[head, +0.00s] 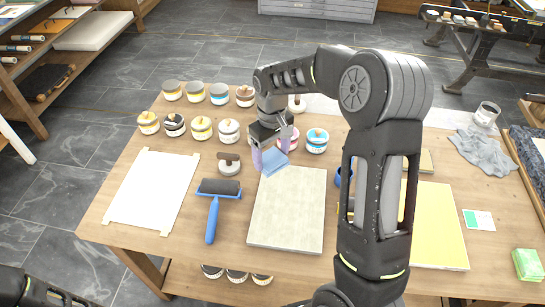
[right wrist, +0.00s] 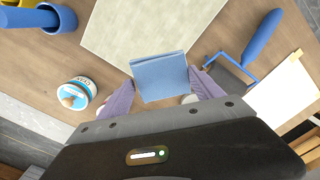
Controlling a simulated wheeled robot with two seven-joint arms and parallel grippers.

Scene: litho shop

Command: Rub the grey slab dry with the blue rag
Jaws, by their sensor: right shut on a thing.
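The grey slab (head: 290,215) lies flat on the wooden table, near the middle of the head view. It also shows at the top of the right wrist view (right wrist: 140,30). My right gripper (head: 270,155) is shut on the folded blue rag (head: 275,163), which sits between the two purple fingers in the right wrist view (right wrist: 160,78). The rag is at the slab's far left end and overlaps its edge in both views. I cannot tell whether it touches the slab. My left gripper is not visible; only a dark part of my left arm shows at bottom left.
A blue-handled roller (head: 212,205) and a white sheet (head: 152,190) lie left of the slab. Several ink tins (head: 228,130) stand behind. A yellow panel (head: 437,225) lies right of the slab, partly behind my arm. A grey cloth (head: 482,153) lies at far right.

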